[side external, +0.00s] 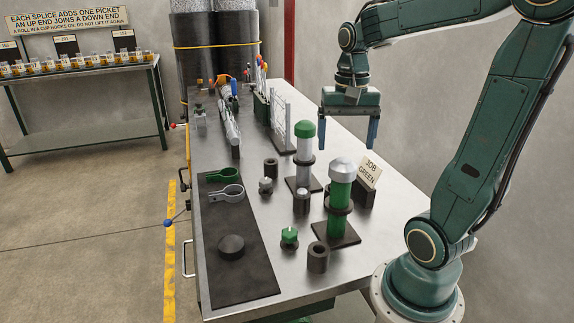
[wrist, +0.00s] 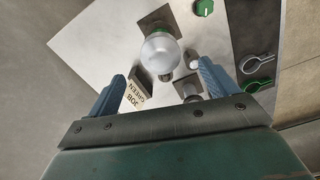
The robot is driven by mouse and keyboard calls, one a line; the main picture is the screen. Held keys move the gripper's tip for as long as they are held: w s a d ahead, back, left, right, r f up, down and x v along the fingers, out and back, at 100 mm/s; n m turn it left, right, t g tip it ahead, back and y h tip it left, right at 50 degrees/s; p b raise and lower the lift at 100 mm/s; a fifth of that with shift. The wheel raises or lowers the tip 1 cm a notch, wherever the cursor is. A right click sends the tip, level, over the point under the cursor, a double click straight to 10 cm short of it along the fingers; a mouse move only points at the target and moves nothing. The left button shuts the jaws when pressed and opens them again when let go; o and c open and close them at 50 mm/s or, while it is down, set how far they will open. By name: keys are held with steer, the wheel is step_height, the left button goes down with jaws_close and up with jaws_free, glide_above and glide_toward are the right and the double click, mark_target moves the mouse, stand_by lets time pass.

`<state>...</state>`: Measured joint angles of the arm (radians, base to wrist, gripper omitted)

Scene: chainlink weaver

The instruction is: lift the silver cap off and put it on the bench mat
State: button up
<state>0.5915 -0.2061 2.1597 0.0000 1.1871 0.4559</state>
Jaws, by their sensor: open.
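The silver cap (side external: 343,167) sits on top of a green cylinder (side external: 339,205) that stands upright in a dark ring holder. In the wrist view the silver cap (wrist: 161,53) shows from above, ahead of the fingers and roughly midway between them. My gripper (side external: 348,133) is open and empty, above and behind the capped cylinder in the side view. Its two blue fingers point down, apart from the cap. The dark bench mat (side external: 236,277) lies along the bench's left front, with a black round puck (side external: 231,246) and two ring clamps on it.
A silver cylinder with a green cap (side external: 304,130) stands just behind. A JOB GREEN card (side external: 369,171) stands right of the green cylinder. A green knob piece (side external: 289,237) and a dark hollow cup (side external: 318,256) stand between cylinder and mat. The mat's middle is bare.

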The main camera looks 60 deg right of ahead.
mark_target(344, 159)
steer(key=shift+w+f, duration=0.1)
steer(key=shift+f, duration=2.5)
steer(key=c, duration=1)
